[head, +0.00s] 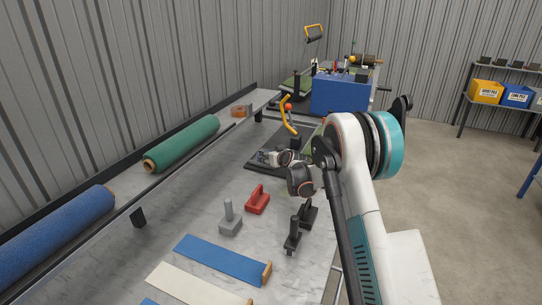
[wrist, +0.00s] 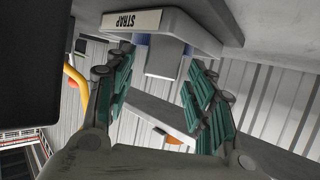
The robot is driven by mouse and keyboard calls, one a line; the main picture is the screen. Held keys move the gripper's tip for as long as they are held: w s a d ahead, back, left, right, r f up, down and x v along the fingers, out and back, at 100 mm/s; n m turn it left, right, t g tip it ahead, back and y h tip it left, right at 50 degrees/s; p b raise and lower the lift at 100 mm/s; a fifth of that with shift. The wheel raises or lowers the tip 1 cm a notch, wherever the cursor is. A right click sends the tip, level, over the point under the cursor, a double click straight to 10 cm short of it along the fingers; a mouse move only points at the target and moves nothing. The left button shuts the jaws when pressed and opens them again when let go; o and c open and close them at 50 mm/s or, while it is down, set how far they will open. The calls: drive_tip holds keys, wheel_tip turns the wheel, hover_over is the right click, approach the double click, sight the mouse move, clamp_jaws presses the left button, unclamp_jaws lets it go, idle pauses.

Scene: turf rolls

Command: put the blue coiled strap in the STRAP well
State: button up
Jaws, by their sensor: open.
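In the wrist view, the STRAP label (wrist: 132,20) appears upside down on a grey holder (wrist: 200,28), the STRAP well's body. Blue patches (wrist: 188,49) show on both sides of a grey block (wrist: 164,58) at this holder. They may be the blue coiled strap, but its coil shape is mostly hidden and I cannot tell how it sits. My gripper (wrist: 163,90) is open, its teal-padded fingers apart on either side of the space below the block. Nothing shows clearly gripped. In the head view, my gripper (head: 268,157) is small, over the dark mat; the strap cannot be made out.
A yellow bar with a red knob (head: 287,112) stands close to my gripper; yellow also shows at the wrist view's left (wrist: 76,88). A red block tool (head: 257,199), grey tool (head: 230,218) and dark stands (head: 293,237) are nearer. A blue box (head: 340,94) stands beyond.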

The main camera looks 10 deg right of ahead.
drive_tip(key=s+a+r+g+p, duration=0.1)
drive_tip(key=s+r, duration=0.6)
drive_tip(key=s, duration=0.4)
drive_tip(key=s+a+r+g+p, duration=0.1)
drive_tip(key=s+r, duration=0.5)
drive_tip(key=s, duration=0.4)
drive_tip(key=s+a+r+g+p, duration=0.1)
drive_tip(key=s+r, duration=0.6)
drive_tip(key=s, duration=0.4)
drive_tip(key=s+f+m+g+h, duration=0.1)
drive_tip(key=s+f+g+h, duration=0.1)
drive_tip(key=s, duration=2.6)
drive_tip(key=shift+s+d+f+m+g, duration=0.2)
drive_tip(key=shift+d+f+m+g, duration=0.25)
drive_tip(key=shift+f+g, duration=0.15)
